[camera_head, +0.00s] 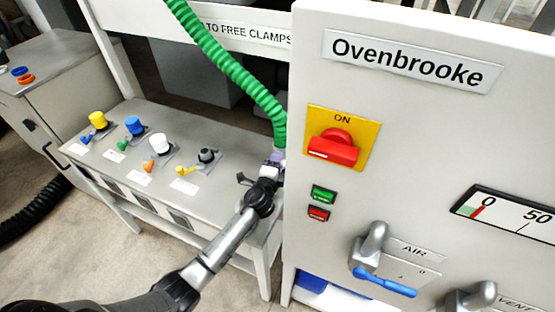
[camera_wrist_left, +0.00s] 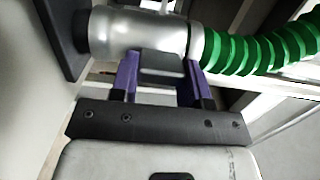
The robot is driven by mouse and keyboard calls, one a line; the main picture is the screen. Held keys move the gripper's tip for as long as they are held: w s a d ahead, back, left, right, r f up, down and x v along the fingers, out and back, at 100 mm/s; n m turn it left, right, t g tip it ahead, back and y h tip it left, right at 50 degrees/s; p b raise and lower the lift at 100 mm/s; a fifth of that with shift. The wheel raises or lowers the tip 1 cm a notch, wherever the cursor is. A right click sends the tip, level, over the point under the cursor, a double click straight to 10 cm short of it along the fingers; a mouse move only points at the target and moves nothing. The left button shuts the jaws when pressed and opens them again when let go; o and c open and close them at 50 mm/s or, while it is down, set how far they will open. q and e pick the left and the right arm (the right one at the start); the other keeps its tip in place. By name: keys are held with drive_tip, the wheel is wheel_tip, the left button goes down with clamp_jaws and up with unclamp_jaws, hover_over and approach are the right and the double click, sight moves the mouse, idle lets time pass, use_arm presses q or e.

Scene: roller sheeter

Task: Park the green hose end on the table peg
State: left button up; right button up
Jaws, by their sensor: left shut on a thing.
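The green hose (camera_head: 235,70) hangs down from the top and ends beside the left side of the Ovenbrooke cabinet (camera_head: 420,130). My left gripper (camera_head: 275,162) is at the hose's lower end. In the left wrist view its purple fingers (camera_wrist_left: 160,72) are shut around the silver metal cuff (camera_wrist_left: 135,33) of the green hose (camera_wrist_left: 260,50). The cuff's left end meets a dark flange (camera_wrist_left: 65,35) beside a pale panel; I cannot tell whether they are joined. I cannot make out the table peg for certain. My right gripper is not in view.
The grey bench (camera_head: 225,145) carries several fittings, including yellow (camera_head: 98,120), blue (camera_head: 134,125), white (camera_head: 160,143) and black (camera_head: 207,156) ones. The cabinet front has a red switch (camera_head: 333,147) and a blue-handled air valve (camera_head: 383,281). A dark hose (camera_head: 35,210) lies at far left.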

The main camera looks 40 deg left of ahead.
sight(278, 144)
use_arm(q)
drive_tip(key=shift+s+a+r+p, duration=0.15)
drive_tip(key=shift+s+r+p, duration=0.2)
drive_tip(key=shift+r+p, duration=0.3)
drive_tip(key=shift+w+r+p, duration=0.2)
drive_tip(key=shift+r+p, duration=0.15)
drive_tip(key=shift+r, duration=0.2)
drive_tip(key=shift+s+r+p, duration=0.1)
drive_tip(key=shift+r+p, duration=0.45)
drive_tip(key=shift+r, duration=0.05)
drive_tip(key=shift+r+p, duration=1.05)
drive_tip(key=shift+r, duration=0.1)
